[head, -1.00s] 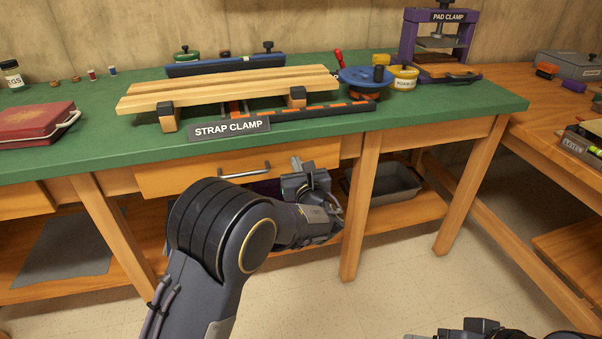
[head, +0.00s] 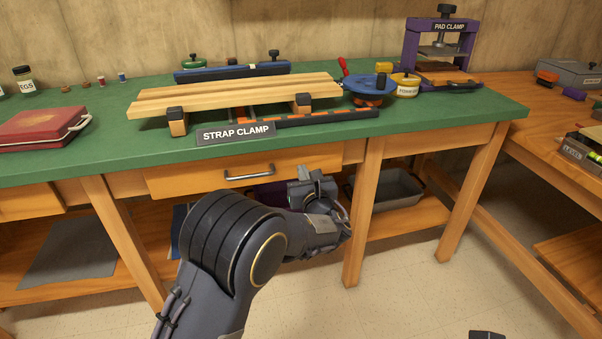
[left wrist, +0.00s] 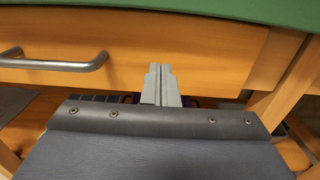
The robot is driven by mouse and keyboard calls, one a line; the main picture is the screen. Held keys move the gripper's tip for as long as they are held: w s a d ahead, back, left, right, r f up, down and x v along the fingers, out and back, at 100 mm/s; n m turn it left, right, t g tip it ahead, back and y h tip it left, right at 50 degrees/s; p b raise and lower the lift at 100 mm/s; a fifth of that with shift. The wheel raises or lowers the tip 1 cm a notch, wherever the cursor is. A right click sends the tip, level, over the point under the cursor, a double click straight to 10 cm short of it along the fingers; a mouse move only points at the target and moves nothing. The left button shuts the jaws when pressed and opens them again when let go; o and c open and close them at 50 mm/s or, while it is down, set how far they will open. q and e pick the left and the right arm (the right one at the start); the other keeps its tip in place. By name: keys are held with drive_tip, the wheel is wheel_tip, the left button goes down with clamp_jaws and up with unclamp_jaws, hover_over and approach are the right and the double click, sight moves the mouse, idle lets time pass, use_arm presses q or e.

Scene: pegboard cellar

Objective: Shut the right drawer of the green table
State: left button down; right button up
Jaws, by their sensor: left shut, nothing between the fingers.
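The green table (head: 440,121) stands ahead. Its right drawer has a wooden front (head: 190,181) with a grey bar handle (head: 248,173); both also show in the left wrist view, drawer front (left wrist: 215,60) and handle (left wrist: 55,62). The front sits close under the tabletop; I cannot tell how far it stands out. My left gripper (head: 317,176) is at the drawer's lower right part. In the left wrist view its shut, empty fingers (left wrist: 160,72) point at the front, right of the handle; contact is unclear. Only a dark sliver, probably my right arm, shows at the bottom.
A strap clamp with wooden boards (head: 235,95) and its sign (head: 235,133) stand on the tabletop above the drawer. A table leg (head: 362,215) is just right of my left gripper. A grey bin (head: 388,190) sits on the lower shelf. The floor in front is clear.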

use_arm(q)
drive_tip(key=p+v, duration=0.2)
drive_tip(key=v, duration=0.9)
drive_tip(key=s+a+f+n+g+y, duration=0.1)
drive_tip(key=s+a+n+g, duration=0.35)
drive_tip(key=a, duration=0.35)
drive_tip(key=s+a+n+g+y, duration=0.1)
drive_tip(key=s+a+n+g, duration=0.2)
drive_tip(key=a+n, duration=0.4)
drive_tip(key=s+a+f+n+g, duration=0.1)
drive_tip(key=s+a+n+g, duration=0.3)
drive_tip(key=a, duration=0.6)
drive_tip(key=s+a+n+g+h, duration=0.1)
drive_tip(key=s+n+g+h, duration=0.2)
drive_tip(key=s+n+h, duration=0.85)
drive_tip(key=s+d+r+n+t, duration=0.2)
drive_tip(key=s+d+n+t, duration=0.15)
drive_tip(key=s+n, duration=0.6)
wheel_tip(320, 180, up, 29)
drive_tip(key=s+m+p, duration=0.1)
drive_tip(key=m+p, duration=0.1)
drive_tip(key=p, duration=2.7)
drive_tip(key=shift+d+f+g+y, duration=0.15)
drive_tip(key=shift+d+g+y, duration=0.1)
drive_tip(key=shift+g+y, duration=0.15)
use_arm(e)
wheel_tip(320, 180, up, 31)
drive_tip(key=shift+s, duration=0.4)
